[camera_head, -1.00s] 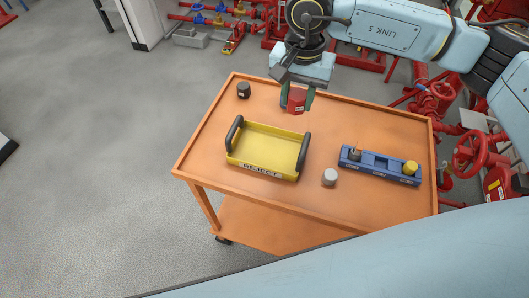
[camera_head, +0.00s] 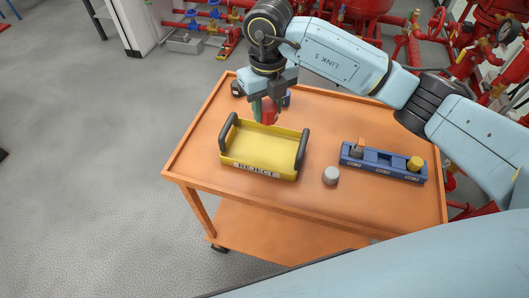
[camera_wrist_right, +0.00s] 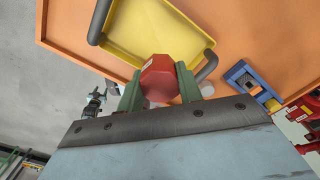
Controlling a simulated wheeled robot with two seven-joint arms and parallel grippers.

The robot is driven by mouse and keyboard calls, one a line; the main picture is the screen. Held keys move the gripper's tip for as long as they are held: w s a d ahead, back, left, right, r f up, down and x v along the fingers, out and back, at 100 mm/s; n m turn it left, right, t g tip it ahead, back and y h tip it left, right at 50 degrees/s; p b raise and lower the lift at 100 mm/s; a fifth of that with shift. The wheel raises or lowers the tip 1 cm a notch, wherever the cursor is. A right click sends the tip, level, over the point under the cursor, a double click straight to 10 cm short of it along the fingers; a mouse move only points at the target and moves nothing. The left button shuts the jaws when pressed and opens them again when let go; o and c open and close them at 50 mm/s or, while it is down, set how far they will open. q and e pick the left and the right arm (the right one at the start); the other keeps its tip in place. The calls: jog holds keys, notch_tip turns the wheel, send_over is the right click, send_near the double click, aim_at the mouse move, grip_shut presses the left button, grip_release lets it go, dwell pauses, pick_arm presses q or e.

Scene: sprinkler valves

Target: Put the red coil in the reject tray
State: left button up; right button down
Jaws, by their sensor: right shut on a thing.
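The red coil (camera_head: 268,116) is held between the green fingers of my right gripper (camera_head: 268,110), at the back edge of the yellow reject tray. The gripper partly hides it. In the right wrist view the red coil (camera_wrist_right: 160,77) sits between both fingers, with the yellow tray (camera_wrist_right: 165,32) beyond it. The reject tray (camera_head: 258,170) is empty, with a dark handle at each end and a label on its front. The coil appears above table height; its exact gap to the tray is unclear. My left gripper is not in view.
All this is on an orange cart (camera_head: 225,190). A blue holder (camera_head: 384,165) at right carries a grey-and-orange piece (camera_head: 357,149) and a yellow piece (camera_head: 415,163). A whitish cylinder (camera_head: 330,175) stands right of the tray. A black piece (camera_head: 237,89) stands at the back left.

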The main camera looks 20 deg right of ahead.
aim_at(265, 150)
jog(key=f+m, duration=0.2)
jog(key=f, duration=0.1)
jog(key=f+m+b, duration=0.1)
jog(key=f+m, duration=0.1)
jog(key=f, duration=0.2)
jog(key=f+m+b, duration=0.1)
jog(key=f+m, duration=0.1)
jog(key=f, duration=0.2)
jog(key=shift+a+f, duration=0.2)
jog(key=shift+a, duration=0.15)
jog(key=shift+w+f, duration=0.1)
jog(key=shift+f, duration=0.25)
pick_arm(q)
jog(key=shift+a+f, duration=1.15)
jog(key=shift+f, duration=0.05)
pick_arm(e)
jog(key=shift+f, duration=0.1)
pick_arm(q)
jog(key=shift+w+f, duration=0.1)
pick_arm(e)
jog(key=c, duration=0.9)
grip_release()
jog(key=shift+c, duration=0.2)
